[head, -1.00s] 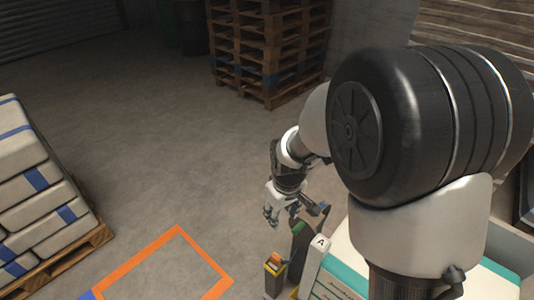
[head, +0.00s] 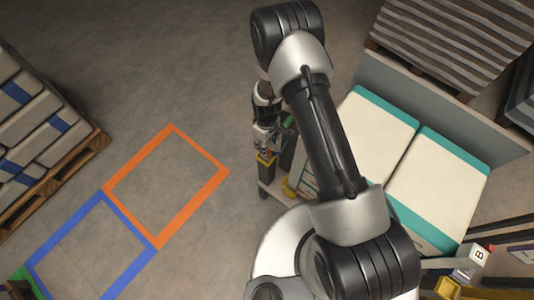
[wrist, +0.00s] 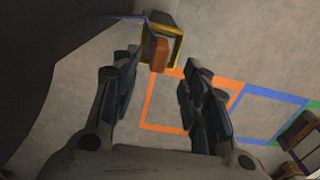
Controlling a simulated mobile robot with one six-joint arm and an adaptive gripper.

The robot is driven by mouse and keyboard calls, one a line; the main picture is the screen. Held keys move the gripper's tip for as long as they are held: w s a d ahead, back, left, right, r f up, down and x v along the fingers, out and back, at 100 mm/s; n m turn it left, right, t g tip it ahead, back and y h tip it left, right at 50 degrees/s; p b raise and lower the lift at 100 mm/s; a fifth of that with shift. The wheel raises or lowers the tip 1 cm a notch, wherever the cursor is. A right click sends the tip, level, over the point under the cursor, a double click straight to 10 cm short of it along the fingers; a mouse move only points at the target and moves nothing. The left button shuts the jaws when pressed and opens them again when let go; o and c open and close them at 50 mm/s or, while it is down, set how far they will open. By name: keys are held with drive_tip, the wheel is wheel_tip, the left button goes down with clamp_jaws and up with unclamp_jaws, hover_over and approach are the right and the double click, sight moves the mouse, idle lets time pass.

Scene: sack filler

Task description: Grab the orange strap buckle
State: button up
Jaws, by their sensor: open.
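The orange strap buckle (wrist: 160,55) shows in the wrist view as a small orange block at a yellow-rimmed holder (wrist: 175,40). My gripper (wrist: 162,72) is open, with one finger on each side of the buckle's line of view. The fingers look empty, and the buckle lies just beyond their tips. The buckle is not clearly visible there, and I cannot tell the exact gap.
Pale sacks with teal bands (head: 375,125) lie on the platform to the right. An orange floor frame (head: 200,205) and a blue one (head: 130,275) mark bare floor at left. A pallet of stacked sacks (head: 35,130) stands at the far left.

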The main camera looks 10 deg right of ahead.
wheel_tip(320, 180, down, 8)
drive_tip(key=shift+r+b, duration=0.1)
drive_tip(key=shift+b, duration=0.85)
drive_tip(key=shift+c, duration=0.2)
clamp_jaws()
